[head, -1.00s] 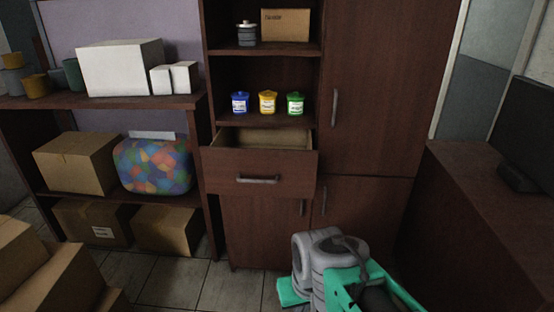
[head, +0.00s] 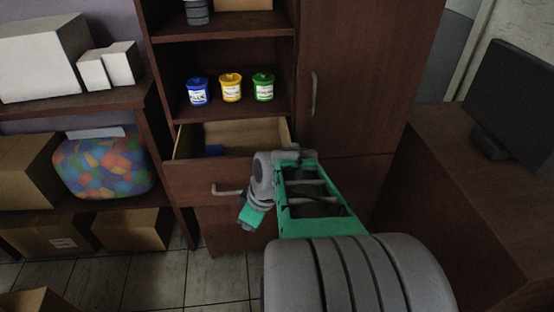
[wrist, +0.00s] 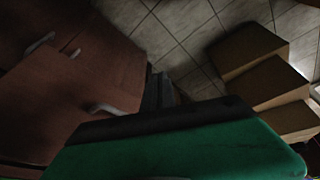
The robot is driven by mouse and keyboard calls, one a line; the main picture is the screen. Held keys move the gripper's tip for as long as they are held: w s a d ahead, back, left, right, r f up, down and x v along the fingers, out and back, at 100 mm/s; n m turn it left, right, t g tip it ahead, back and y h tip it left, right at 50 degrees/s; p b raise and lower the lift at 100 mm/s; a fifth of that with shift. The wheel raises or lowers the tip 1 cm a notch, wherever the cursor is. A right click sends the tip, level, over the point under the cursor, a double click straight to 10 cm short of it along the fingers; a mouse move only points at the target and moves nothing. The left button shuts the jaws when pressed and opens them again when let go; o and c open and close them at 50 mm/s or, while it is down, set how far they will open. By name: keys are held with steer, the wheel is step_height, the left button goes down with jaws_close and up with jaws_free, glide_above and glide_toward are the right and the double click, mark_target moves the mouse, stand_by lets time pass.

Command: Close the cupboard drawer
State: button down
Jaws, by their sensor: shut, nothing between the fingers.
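The cupboard drawer (head: 205,180) is pulled out in the head view, with its pale inside (head: 248,134) showing. A small blue item (head: 214,150) lies in it. The drawer's handle (head: 228,191) is on its dark wood front. My gripper (head: 247,222) is in front of the drawer, low and right of the handle, with my arm covering the drawer's right side. Its fingertips are not clear in the head view. In the dim wrist view, the grey fingers (wrist: 159,92) look shut and empty beside reddish-brown wood panels. I cannot tell whether the gripper touches the drawer.
Blue (head: 197,92), yellow (head: 230,88) and green (head: 263,87) tubs stand on the shelf above the drawer. A tall cupboard door (head: 350,80) is to the right. A desk with a monitor (head: 510,100) stands further right.

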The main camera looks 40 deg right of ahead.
steer(key=s+d+r+n+t+p, duration=0.4)
steer(key=d+r+p, duration=0.4)
steer(key=d, duration=0.5)
steer(key=w+d+f, duration=0.2)
steer(key=w+f, duration=0.5)
steer(key=w, duration=0.1)
steer(key=shift+w+f+n+h+p, duration=0.15)
steer(key=shift+w+n+h+p, duration=0.15)
steer(key=shift+w, duration=0.1)
